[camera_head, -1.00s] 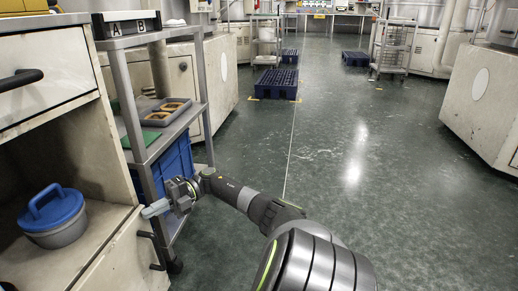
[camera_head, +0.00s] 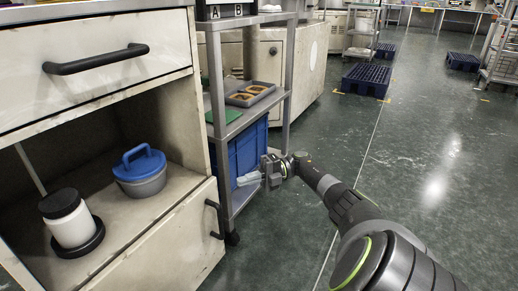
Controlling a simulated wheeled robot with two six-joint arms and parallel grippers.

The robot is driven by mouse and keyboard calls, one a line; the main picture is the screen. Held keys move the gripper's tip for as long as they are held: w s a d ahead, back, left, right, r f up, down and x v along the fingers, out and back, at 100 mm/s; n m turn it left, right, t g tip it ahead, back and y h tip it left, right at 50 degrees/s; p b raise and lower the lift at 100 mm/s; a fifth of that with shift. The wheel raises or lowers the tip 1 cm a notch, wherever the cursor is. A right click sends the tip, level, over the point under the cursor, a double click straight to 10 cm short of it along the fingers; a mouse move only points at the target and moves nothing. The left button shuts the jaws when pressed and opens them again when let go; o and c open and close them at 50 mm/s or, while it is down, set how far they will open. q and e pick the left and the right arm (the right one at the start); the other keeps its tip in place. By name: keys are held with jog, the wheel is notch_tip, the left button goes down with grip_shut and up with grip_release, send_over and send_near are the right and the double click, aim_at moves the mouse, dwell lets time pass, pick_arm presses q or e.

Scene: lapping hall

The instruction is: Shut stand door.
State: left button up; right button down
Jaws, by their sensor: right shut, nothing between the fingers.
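The stand is a worn cream cabinet at the left, with a closed drawer (camera_head: 95,75) on top and an open shelf bay below it. Under the bay is the stand door (camera_head: 165,255), with a dark upright handle (camera_head: 213,220) near its right edge. The door's lower part is cut off by the picture, and I cannot tell whether it is fully flush. My right gripper (camera_head: 248,180) is shut and empty, to the right of and above the handle, apart from it, in front of the blue crate. My left gripper is not in view.
A blue-lidded pot (camera_head: 142,172) and a white jar with a black lid (camera_head: 70,218) stand in the bay. A grey rack (camera_head: 225,122) with a tray and a blue crate (camera_head: 246,150) stands right beside the stand. Open floor (camera_head: 400,165) lies to the right.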

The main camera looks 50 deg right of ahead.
jog(key=shift+s+d+b, duration=0.2)
jog(key=shift+d+b, duration=0.85)
jog(key=shift+d, duration=1.45)
